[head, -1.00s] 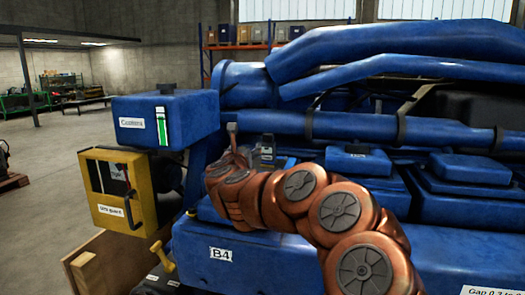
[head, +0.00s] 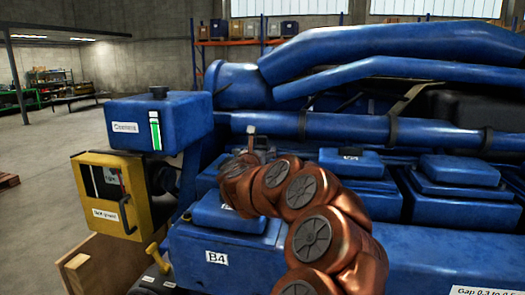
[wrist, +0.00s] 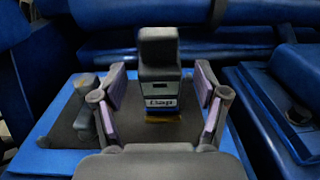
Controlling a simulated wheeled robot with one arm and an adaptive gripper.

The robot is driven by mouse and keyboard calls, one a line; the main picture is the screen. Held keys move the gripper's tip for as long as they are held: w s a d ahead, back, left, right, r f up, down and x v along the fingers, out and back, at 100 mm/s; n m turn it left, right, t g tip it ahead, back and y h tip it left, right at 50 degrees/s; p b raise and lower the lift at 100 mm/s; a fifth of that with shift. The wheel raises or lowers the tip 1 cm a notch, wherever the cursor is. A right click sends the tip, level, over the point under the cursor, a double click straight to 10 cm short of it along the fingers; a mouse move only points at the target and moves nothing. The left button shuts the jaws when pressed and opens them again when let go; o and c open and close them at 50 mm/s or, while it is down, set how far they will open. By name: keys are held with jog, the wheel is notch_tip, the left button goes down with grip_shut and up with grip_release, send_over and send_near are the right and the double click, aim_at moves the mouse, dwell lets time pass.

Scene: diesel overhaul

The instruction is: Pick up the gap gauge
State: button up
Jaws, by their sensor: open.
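My gripper (wrist: 160,92) is open, with one purple-padded finger on each side of the gauge. Gaps show between the pads and the gauge, so I see no contact. In the head view my copper-coloured arm reaches over the blue engine (head: 420,240), and the gauge and fingertips cannot be made out clearly behind it.
A dark fitting (wrist: 85,125) sits at the left finger in the wrist view. A bolted blue block (wrist: 295,120) is on the right. In the head view, a blue coolant tank (head: 185,120) and a yellow gauge box (head: 135,205) stand at left. Thick blue pipes (head: 400,85) run behind.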

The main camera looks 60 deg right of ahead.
jog(key=shift+p+x, duration=0.35)
jog(key=shift+x, duration=0.9)
grip_shut()
